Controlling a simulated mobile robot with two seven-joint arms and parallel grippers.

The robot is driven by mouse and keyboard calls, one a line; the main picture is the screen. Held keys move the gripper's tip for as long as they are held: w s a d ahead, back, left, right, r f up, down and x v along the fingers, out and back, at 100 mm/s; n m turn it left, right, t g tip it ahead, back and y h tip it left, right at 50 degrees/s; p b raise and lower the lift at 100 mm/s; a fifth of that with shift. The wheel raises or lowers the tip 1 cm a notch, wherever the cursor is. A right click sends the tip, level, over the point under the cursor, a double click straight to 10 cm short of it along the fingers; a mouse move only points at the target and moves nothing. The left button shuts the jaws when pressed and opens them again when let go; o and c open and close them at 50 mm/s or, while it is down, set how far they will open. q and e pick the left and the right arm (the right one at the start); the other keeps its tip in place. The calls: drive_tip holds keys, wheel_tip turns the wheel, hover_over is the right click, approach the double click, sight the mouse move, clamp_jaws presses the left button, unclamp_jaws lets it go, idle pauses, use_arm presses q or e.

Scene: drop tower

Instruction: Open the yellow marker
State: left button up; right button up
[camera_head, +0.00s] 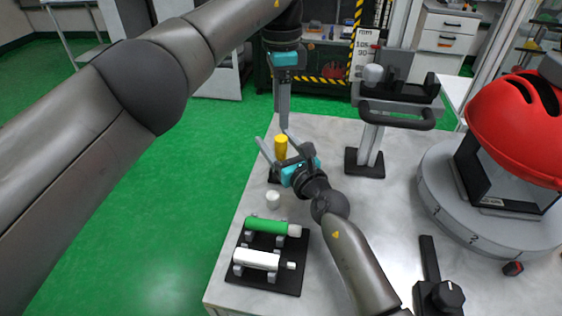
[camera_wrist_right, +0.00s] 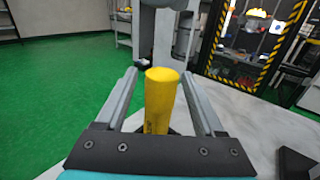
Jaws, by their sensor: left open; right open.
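The yellow marker (camera_head: 281,147) stands upright near the left edge of the grey table, its lower part hidden in the head view. My right gripper (camera_head: 271,147) is open, with its fingers on either side of the marker. In the right wrist view the yellow marker (camera_wrist_right: 160,100) stands between the two fingers, with a gap on each side. My left gripper (camera_head: 285,125) is open and points down just above the marker; its fingers overlap in the head view, so their gap does not show. A small white cylinder (camera_head: 273,200) stands on the table nearby.
A black rack (camera_head: 285,284) at the front left holds a green marker (camera_head: 267,226) and a white marker (camera_head: 256,260). A grey and black stand (camera_head: 371,140) is behind right. A red helmet (camera_head: 518,120) sits on a round base (camera_head: 450,222) at right.

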drive_tip(key=shift+w+a, duration=0.15)
drive_tip(key=shift+w, duration=0.15)
clamp_jaws()
idle(0.6)
idle(0.7)
drive_tip(key=shift+c, duration=0.2)
unclamp_jaws()
